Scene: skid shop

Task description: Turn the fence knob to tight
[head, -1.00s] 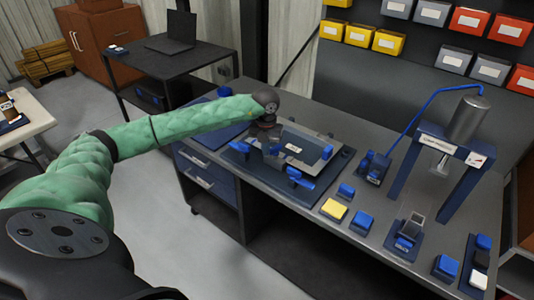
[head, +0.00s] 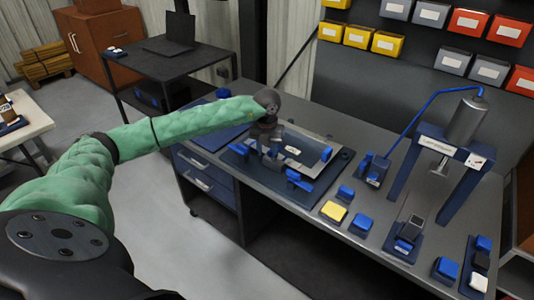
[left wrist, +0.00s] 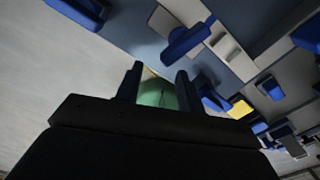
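On the workbench a dark fixture (head: 337,168) carries a light frame and several blue handles. One blue handle (head: 293,176) is at its near edge and another (head: 327,153) at its right side. I cannot tell which part is the fence knob or how it is set. My left gripper (head: 268,153) points down over the fixture's left part, and its tips are hard to make out there. In the left wrist view its two fingers (left wrist: 161,88) stand apart, with a rounded green shape behind them. A blue handle (left wrist: 186,43) lies beyond the fingertips. My right gripper is not in view.
Right of the fixture stand a yellow block (head: 333,211), several blue blocks and a press (head: 440,150) with a blue hose. A dark side table (head: 172,62) with a laptop stands behind left. The floor left of the bench is clear.

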